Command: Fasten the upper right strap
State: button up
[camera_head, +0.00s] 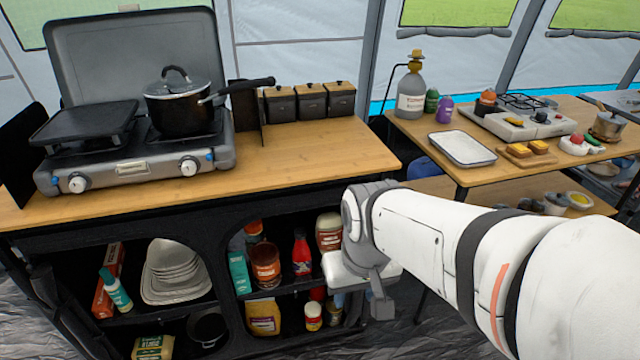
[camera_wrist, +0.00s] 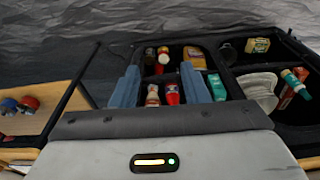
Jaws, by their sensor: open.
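I cannot make out a distinct upper right strap in either view. The black kitchen cabinet (camera_head: 120,238) stands under the wooden counter, with two arched openings showing its shelves. My gripper (camera_head: 372,285) is in front of the right end of this cabinet, just below the counter edge. In the wrist view the two blue-grey fingers of my gripper (camera_wrist: 163,66) are spread apart with nothing held between them. The cabinet's shelves (camera_wrist: 228,70) appear beyond the fingers, seen upside down. My arm hides the cabinet's right side in the head view.
A grey camping stove (camera_head: 130,172) with a black pot (camera_head: 182,105) stands on the counter (camera_head: 290,165). Bottles and jars, including a red bottle (camera_head: 302,255), fill the right opening. A side table (camera_head: 420,125) stands at right. The counter's front right is clear.

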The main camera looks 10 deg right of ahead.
jog(key=shift+o, duration=0.3)
jog(key=a+f+m+g+y+b, duration=0.2)
jog(key=a+f+m+y+b, duration=0.2)
jog(key=f+m, duration=0.4)
jog(key=shift+f+m+g+b, duration=0.2)
jog(key=shift+m+g+b, duration=0.1)
jog(key=shift+m+b, duration=0.1)
jog(key=w+d+f+m+t+y+b, duration=0.1)
jog(key=w+f+m+t+y+b, duration=0.5)
jog(key=m, duration=0.5)
jog(key=w+d+f+m+t+y+b, duration=0.25)
jog(key=w+m, duration=0.55)
jog(key=m, duration=0.4)
jog(key=w+d+f+m+t+h+b, duration=0.25)
jog(key=d+f+m+t+h, duration=0.2)
jog(key=d+m, duration=0.45)
jog(key=w+d+f+m+t+h+b, duration=0.25)
jog(key=w+d+f+m+t, duration=0.2)
jog(key=d+m, duration=0.5)
jog(key=shift+t, duration=0.35)
jog(key=x, duration=0.2)
jog(key=b+x, duration=0.1)
jog(key=x, duration=0.4)
jog(key=shift+a+f, duration=0.35)
jog(key=shift+a, duration=0.1)
grip_shut()
